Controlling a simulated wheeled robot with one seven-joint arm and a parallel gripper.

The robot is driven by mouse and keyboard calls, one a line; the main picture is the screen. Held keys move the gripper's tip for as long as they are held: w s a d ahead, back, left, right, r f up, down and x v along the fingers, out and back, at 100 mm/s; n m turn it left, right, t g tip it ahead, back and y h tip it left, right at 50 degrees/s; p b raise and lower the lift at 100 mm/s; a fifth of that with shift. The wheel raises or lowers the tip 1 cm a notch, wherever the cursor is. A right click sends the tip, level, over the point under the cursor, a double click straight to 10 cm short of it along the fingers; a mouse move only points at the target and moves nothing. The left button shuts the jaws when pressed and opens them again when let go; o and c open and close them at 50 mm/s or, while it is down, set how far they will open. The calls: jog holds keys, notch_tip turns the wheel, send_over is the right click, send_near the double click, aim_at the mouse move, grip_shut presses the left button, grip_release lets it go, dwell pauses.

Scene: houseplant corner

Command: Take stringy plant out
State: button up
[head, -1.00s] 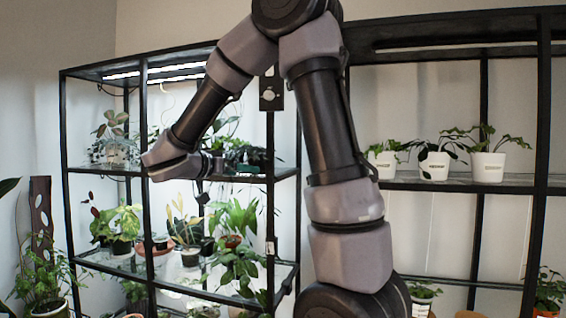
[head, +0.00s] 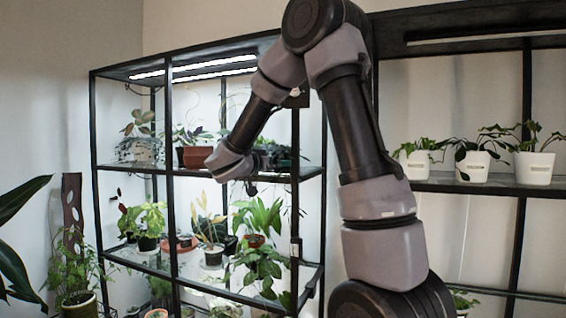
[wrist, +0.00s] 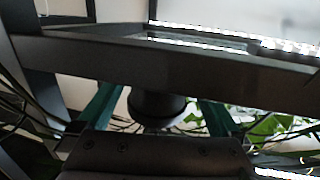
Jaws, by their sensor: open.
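In the wrist view my gripper (wrist: 160,102) is open, its two green fingers apart. A dark round pot (wrist: 157,106) shows between the fingers, and I cannot tell whether either touches it. Thin dark strands (wrist: 22,112) spread beside and below the fingers and seem to belong to the stringy plant. In the head view the gripper end (head: 254,162) is at the upper shelf of the left rack, among dark foliage (head: 282,153). My arm hides part of it, and the fingers are not clear there.
The rack's dark shelf bar (wrist: 150,60) crosses the wrist view close to the fingers. A reddish-brown pot (head: 197,157) stands left of my wrist on the upper shelf. Leafy plants (head: 258,222) fill the shelf below. White pots (head: 534,167) line the right rack.

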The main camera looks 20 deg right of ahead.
jog(key=shift+w+d, duration=0.3)
jog(key=shift+d, duration=0.1)
